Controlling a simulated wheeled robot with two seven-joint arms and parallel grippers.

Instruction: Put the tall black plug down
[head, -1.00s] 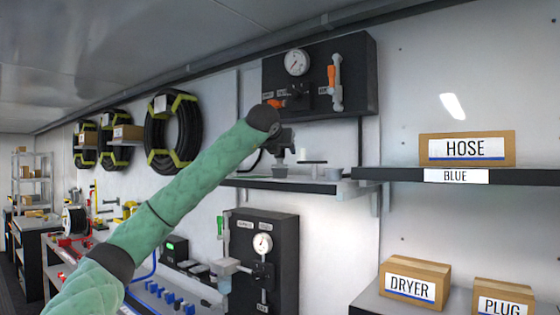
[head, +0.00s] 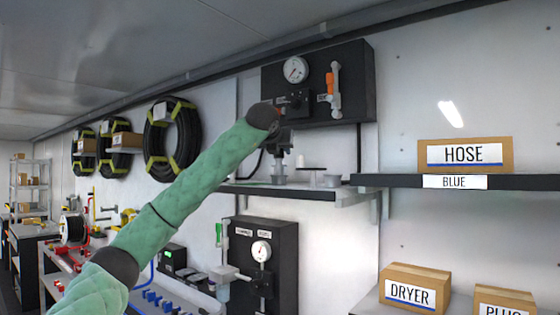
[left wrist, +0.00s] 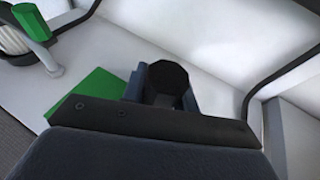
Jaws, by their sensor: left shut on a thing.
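My left gripper (head: 280,148) hangs fingers-down over the wall shelf (head: 315,191), below the upper black gauge panel. In the left wrist view the tall black plug (left wrist: 167,76) shows as a dark round top between the blue-grey fingers, and the gripper (left wrist: 162,88) is shut on it. The plug's lower part is hidden in that view, and I cannot make it out clearly in the head view. I cannot tell whether it touches the surface below. A green square (left wrist: 100,96) lies on the pale surface beside the fingers. My right gripper is not in view.
The upper panel (head: 352,85) with gauge and valves is close behind. A lower panel (head: 280,238) hangs below. Boxes stand on the shelves at right.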

